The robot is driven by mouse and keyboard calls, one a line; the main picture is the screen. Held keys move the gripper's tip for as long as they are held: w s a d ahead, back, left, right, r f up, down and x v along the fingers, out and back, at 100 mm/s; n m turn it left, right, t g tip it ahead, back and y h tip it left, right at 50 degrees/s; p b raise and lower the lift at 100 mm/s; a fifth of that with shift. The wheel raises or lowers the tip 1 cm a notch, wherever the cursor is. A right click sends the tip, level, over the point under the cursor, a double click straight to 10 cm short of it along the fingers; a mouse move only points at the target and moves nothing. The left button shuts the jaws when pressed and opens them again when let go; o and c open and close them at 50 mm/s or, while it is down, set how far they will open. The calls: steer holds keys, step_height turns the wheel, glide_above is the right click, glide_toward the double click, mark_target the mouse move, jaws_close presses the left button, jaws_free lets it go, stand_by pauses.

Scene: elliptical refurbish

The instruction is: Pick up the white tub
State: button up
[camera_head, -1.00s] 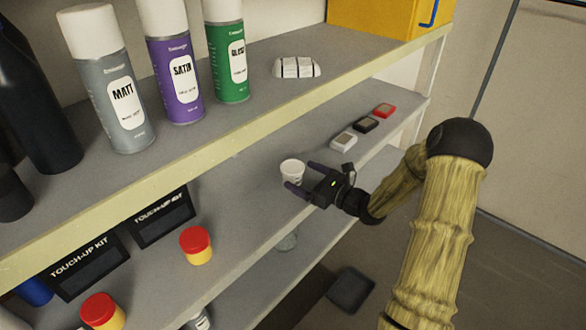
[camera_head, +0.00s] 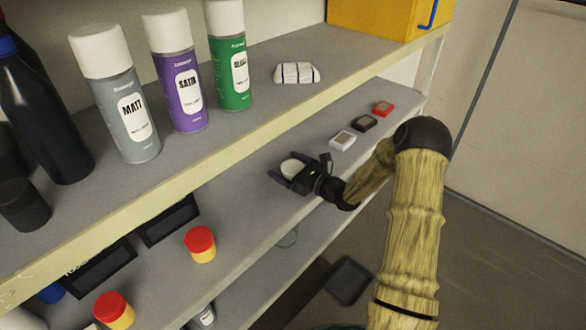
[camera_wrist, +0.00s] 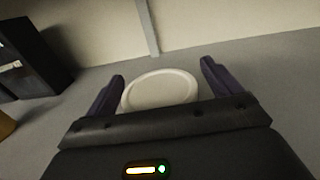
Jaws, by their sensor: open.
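The white tub (camera_head: 291,168) stands on the middle shelf, with its round white top showing. My gripper (camera_head: 287,166) is at the tub with its jaws open, one dark purple finger on each side of it. In the wrist view the tub's round white top (camera_wrist: 161,89) sits between the two fingers of my gripper (camera_wrist: 163,82), close to the palm. Gaps show between the tub and the fingers, wider on the right. The tub's lower part is hidden by my gripper.
White, black and red small boxes (camera_head: 364,123) lie farther along the middle shelf. A yellow jar with a red lid (camera_head: 201,245) stands nearer on it. The upper shelf (camera_head: 250,115) overhangs and carries spray cans (camera_head: 183,85). A dark case (camera_wrist: 32,55) stands left in the wrist view.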

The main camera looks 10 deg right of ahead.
mark_target(288, 164)
stand_by(0.5)
steer(key=c, duration=1.3)
steer(key=shift+o, duration=0.2)
step_height(288, 164, up, 10)
steer(key=b, duration=0.3)
steer(key=shift+b, duration=0.35)
